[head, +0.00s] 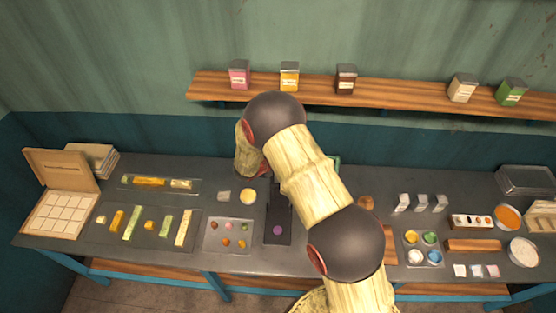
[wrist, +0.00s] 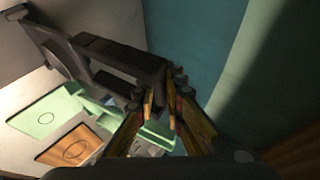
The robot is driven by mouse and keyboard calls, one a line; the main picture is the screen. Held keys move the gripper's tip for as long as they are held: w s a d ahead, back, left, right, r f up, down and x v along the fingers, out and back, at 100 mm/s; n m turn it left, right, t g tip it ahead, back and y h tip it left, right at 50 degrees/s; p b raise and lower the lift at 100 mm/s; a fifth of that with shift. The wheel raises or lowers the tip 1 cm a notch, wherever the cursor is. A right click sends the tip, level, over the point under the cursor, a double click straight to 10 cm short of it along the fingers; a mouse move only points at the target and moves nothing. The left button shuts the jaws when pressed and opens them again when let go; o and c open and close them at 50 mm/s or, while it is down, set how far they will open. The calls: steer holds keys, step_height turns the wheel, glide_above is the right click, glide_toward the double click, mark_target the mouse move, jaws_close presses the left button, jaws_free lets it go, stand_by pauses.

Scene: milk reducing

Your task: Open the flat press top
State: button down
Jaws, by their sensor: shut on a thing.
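The flat press (head: 272,235) is a dark narrow plate in the middle of the bench in the head view, with a purple disc (head: 277,230) on it. Its back end is partly hidden by my arm. In the wrist view the dark flat press top (wrist: 110,50) reaches across the upper left as a slotted frame and ends at my fingers. My gripper (wrist: 161,106) has its yellowish fingers close together at the end of this dark part and is shut on it. The exact contact is dark and hard to see. My arm hides the gripper's fingers in the head view.
A tray of small coloured pieces (head: 210,246) stands close left of the press. Paint cups (head: 410,257) and boxes are at right. An open wooden box (head: 33,232) is at far left. The wall and a shelf (head: 415,95) with several tins rise behind the bench.

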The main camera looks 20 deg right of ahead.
steer(key=shift+w+a+r, duration=0.1)
steer(key=shift+w+r, duration=0.1)
steer(key=shift+r, duration=0.05)
steer(key=c, duration=2.2)
jaws_free()
steer(key=o, duration=0.3)
steer(key=shift+s+f, duration=0.15)
steer(key=v, duration=1.2)
steer(key=shift+f, duration=0.1)
